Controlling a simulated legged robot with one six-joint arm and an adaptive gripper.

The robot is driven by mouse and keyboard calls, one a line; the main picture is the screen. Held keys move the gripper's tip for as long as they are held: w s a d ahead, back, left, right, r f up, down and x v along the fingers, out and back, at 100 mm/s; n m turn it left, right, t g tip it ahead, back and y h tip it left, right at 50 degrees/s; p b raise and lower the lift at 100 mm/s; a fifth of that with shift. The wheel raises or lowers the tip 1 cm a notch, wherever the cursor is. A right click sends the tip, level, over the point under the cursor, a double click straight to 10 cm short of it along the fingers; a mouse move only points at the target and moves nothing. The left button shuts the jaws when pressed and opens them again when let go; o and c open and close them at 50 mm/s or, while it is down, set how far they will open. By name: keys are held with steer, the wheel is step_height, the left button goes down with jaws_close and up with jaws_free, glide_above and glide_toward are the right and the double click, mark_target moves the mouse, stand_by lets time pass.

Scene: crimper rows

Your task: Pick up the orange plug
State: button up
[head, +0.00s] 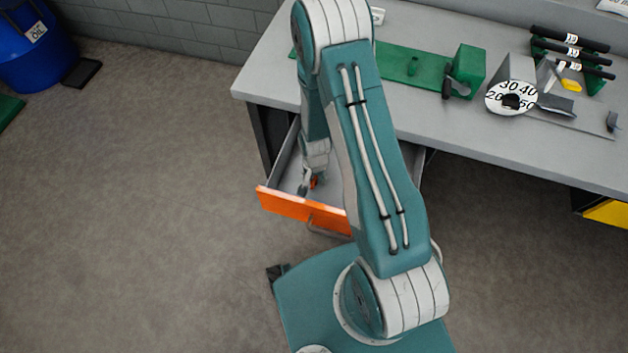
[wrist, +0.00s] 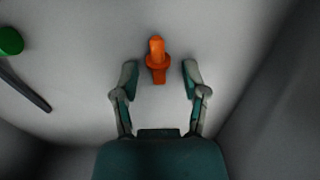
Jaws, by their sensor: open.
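The orange plug (wrist: 157,62) lies on the pale floor of the open drawer. A small part of the plug (head: 313,182) also shows in the head view, beside my gripper. My gripper (wrist: 157,80) is open, with one finger on each side of the plug's lower part in the wrist view. Gaps show between both fingers and the plug. In the head view my gripper (head: 307,186) is down inside the drawer, partly hidden by my arm. The drawer has an orange front (head: 290,207).
In the wrist view, a green-headed object (wrist: 10,41) with a dark shaft lies to the left in the drawer. The drawer walls stand close on both sides. The grey workbench (head: 440,125) is above, carrying a green device (head: 465,70) and a dial (head: 510,97).

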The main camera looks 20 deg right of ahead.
jaws_close()
steer(key=shift+r, duration=0.1)
